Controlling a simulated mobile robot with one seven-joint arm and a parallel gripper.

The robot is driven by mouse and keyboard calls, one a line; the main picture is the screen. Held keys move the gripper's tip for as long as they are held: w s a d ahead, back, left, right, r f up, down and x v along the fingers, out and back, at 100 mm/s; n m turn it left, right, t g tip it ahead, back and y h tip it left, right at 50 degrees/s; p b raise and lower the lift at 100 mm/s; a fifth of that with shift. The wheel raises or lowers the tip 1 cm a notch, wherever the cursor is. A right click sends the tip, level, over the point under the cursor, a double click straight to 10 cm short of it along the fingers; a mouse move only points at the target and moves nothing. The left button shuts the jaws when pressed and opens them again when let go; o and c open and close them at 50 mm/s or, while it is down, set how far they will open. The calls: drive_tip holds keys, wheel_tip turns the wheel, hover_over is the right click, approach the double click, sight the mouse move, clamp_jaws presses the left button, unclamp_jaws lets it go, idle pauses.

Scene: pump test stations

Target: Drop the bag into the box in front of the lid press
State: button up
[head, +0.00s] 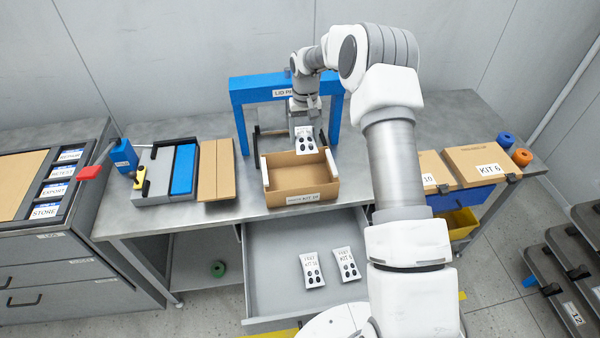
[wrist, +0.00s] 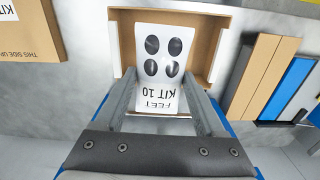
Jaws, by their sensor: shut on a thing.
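My gripper (head: 303,122) is shut on a white bag (head: 306,142) with black dots. In the wrist view the bag (wrist: 165,55) reads "FEET KIT 10" and hangs between the finger pads. An open cardboard box (head: 300,199), its front label reading KIT 10, stands on the bench in front of the blue lid press (head: 238,108). My gripper holds the bag above the box, toward its back. In the wrist view the box rim (wrist: 208,48) shows around the bag. The bag hides part of the box floor.
An open drawer (head: 270,250) below the box holds two similar bags (head: 314,270) (head: 345,264). Folded cardboard (head: 216,170) and a grey tray with a blue block (head: 184,169) lie to the left. A closed KIT 6 carton (head: 475,160) lies right.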

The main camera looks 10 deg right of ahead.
drive_tip(key=shift+w, duration=0.15)
wheel_tip(320, 180, down, 6)
drive_tip(key=shift+r+b, duration=0.1)
drive_tip(key=shift+b, duration=1.1)
drive_tip(key=o, duration=1.5)
drive_tip(key=shift+c, duration=0.2)
wheel_tip(320, 180, up, 16)
drive_tip(key=shift+f+b, duration=0.1)
drive_tip(key=shift+b, duration=0.7)
drive_tip(key=shift+r, duration=0.85)
